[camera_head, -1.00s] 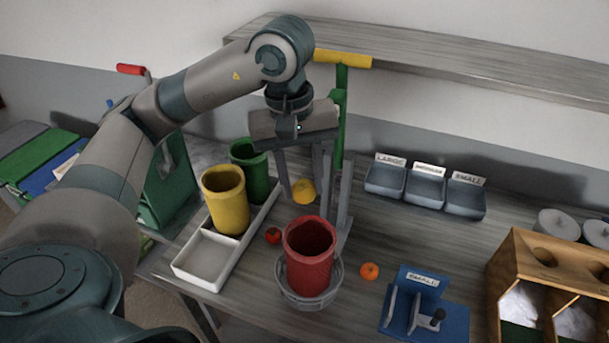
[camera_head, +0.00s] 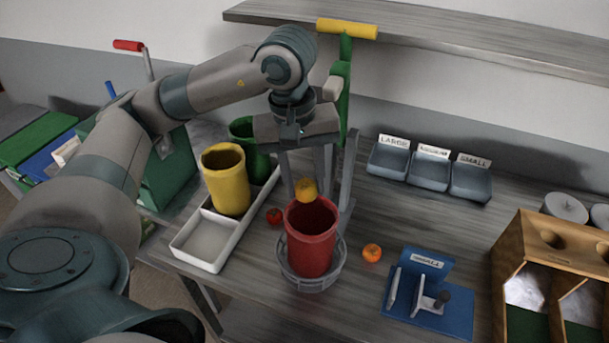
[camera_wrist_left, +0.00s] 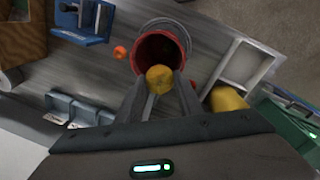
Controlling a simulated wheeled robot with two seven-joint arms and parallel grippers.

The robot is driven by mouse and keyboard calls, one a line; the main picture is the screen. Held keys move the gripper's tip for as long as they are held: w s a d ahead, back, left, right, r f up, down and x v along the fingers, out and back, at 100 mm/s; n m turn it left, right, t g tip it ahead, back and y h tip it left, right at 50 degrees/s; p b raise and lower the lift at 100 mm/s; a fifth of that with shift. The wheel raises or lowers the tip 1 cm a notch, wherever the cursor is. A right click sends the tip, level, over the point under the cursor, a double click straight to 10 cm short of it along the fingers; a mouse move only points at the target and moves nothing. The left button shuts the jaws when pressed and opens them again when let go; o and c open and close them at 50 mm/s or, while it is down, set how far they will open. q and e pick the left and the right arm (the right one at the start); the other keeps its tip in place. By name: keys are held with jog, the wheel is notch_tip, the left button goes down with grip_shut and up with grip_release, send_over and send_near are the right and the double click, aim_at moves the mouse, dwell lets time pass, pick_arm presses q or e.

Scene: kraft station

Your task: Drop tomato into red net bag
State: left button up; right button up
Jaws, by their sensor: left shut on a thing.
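My left gripper (camera_head: 304,182) is shut on a yellow tomato (camera_head: 306,190), its fingers pointing down. The tomato is at the back edge of the red net bag's opening in the head view. The red net bag (camera_head: 310,245) stands upright and open in a grey round holder (camera_head: 312,283). In the left wrist view the tomato (camera_wrist_left: 159,78) overlaps the near part of the bag's mouth (camera_wrist_left: 160,50), between the fingertips. I cannot tell the exact height of the tomato above the rim. My right gripper is not in view.
A small red tomato (camera_head: 274,216) lies left of the bag and an orange one (camera_head: 372,252) right of it. A blue "SMALL" gauge (camera_head: 460,320) and wooden box (camera_head: 508,255) are at right.

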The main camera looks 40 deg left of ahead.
pick_arm(q)
jog(key=o, duration=1.1)
jog(key=shift+r+b, duration=0.35)
jog(key=shift+r, duration=0.45)
notch_tip(320, 180, up, 16)
jog(key=s+a+b, duration=0.1)
jog(key=b, duration=0.1)
jog(key=shift+a+f, duration=0.15)
jog(key=shift+s, duration=0.1)
dwell(0.5)
